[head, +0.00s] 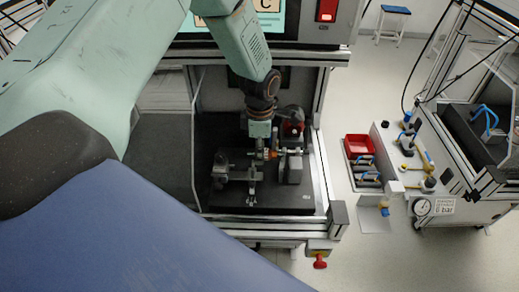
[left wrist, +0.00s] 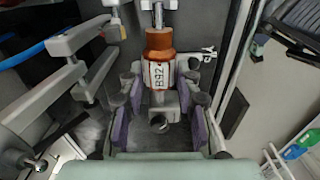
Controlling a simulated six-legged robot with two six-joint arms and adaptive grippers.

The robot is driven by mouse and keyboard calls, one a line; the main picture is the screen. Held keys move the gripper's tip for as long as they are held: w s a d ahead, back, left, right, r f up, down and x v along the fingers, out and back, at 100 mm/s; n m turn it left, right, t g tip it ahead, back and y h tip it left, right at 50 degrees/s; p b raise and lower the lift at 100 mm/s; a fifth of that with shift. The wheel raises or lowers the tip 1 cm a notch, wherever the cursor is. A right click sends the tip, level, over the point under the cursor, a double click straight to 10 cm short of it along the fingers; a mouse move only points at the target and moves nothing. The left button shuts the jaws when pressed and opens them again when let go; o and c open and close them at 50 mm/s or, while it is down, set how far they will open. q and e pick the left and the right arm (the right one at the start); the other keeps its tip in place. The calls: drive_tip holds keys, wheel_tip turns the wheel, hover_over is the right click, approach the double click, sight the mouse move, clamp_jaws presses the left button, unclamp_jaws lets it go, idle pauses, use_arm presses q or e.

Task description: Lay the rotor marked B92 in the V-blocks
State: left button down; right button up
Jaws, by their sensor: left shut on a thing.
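The rotor (left wrist: 159,75) has a copper-coloured body, a bright shaft and a white label that reads like B92 or B32; I cannot tell which. In the left wrist view it lies lengthwise between the purple-padded fingers of my left gripper (left wrist: 159,125), which is shut on it. In the head view my left gripper (head: 262,148) is low inside the test cell, with a small orange part of the rotor (head: 269,154) showing beside it. Grey fixture blocks stand around it; I cannot clearly tell the V-blocks among them, or whether the rotor touches them. My right gripper is not in view.
A grey fixture (head: 292,168) stands close to the right of the gripper. The cell's metal frame (head: 322,150) bounds the space at right. Outside, a red bin (head: 358,146) and a pressure gauge (head: 422,207) sit on a side bench.

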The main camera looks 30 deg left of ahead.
use_arm(q)
drive_tip(key=shift+d+f+b, duration=0.4)
drive_tip(key=shift+f+b, duration=0.05)
drive_tip(key=shift+f, duration=0.05)
drive_tip(key=shift+f+b, duration=0.25)
drive_tip(key=shift+b, duration=0.05)
drive_tip(key=shift+a+f+b, duration=0.35)
drive_tip(key=shift+f+b, duration=0.05)
drive_tip(key=shift+f, duration=0.2)
drive_tip(key=shift+w+a, duration=0.1)
drive_tip(key=shift+a, duration=0.05)
drive_tip(key=shift+d+r+p, duration=0.35)
drive_tip(key=shift+d+p, duration=0.2)
drive_tip(key=shift+p, duration=0.05)
drive_tip(key=shift+a+f, duration=0.2)
drive_tip(key=shift+a, duration=0.15)
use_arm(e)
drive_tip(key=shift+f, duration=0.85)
use_arm(q)
drive_tip(key=shift+d, duration=0.15)
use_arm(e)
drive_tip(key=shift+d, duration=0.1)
